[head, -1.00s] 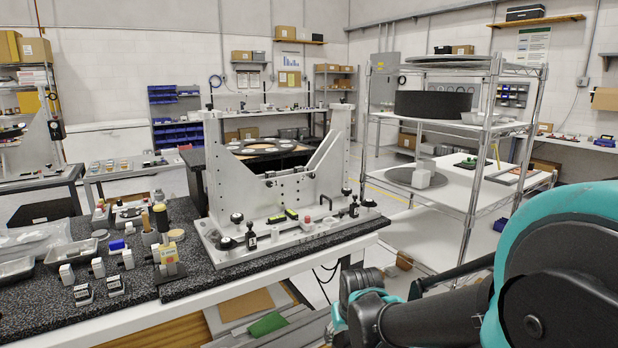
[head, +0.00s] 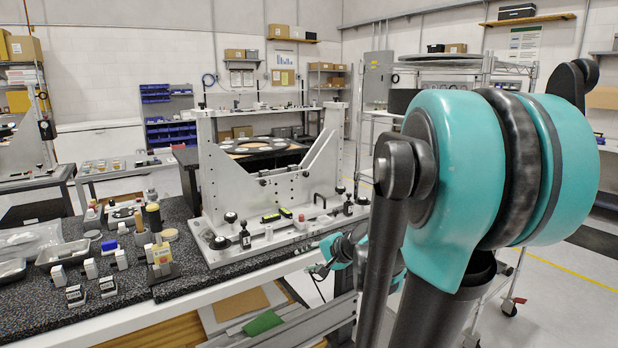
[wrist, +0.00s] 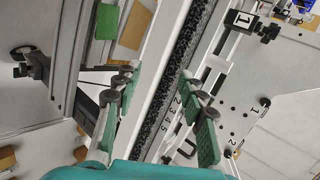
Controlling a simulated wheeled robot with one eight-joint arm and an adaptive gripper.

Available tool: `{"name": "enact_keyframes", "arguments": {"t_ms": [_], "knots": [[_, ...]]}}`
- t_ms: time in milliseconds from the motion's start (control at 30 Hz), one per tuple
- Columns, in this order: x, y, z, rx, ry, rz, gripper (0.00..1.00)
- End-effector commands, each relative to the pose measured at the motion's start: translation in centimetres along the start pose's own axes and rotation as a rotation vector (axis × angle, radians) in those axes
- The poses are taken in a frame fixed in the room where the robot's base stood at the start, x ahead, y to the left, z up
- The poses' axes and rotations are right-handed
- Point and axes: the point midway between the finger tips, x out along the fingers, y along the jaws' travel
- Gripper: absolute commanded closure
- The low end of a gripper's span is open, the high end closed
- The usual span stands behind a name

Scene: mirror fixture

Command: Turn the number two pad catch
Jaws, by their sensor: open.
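The grey metal mirror fixture (head: 265,190) stands on the dark speckled bench top, with black knobs and catches along its base. In the wrist view its plate (wrist: 235,90) shows at the right, tilted, with small printed numbers. In the head view my arm hides the area at the right.
Several small blocks, tools and trays (head: 62,252) crowd the bench (head: 190,285) left of the fixture. A wire shelf rack (head: 490,75) stands behind my arm. Cardboard and a green sheet (head: 262,322) lie below the bench edge.

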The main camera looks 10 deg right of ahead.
Motion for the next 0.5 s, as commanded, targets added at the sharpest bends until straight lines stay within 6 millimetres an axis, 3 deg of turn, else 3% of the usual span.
{"name": "enact_keyframes", "arguments": {"t_ms": [100,200,333,500], "knots": [[-0.6,-5.4,-5.2,0.29,0.016,-0.204,0.59],[-2.0,-9.1,-9.7,0.519,0.01,-0.372,0.59],[-4.2,-12.3,-14.6,0.749,-0.014,-0.548,0.59],[-6.0,-13.9,-18.1,0.9,-0.041,-0.67,0.59]]}}
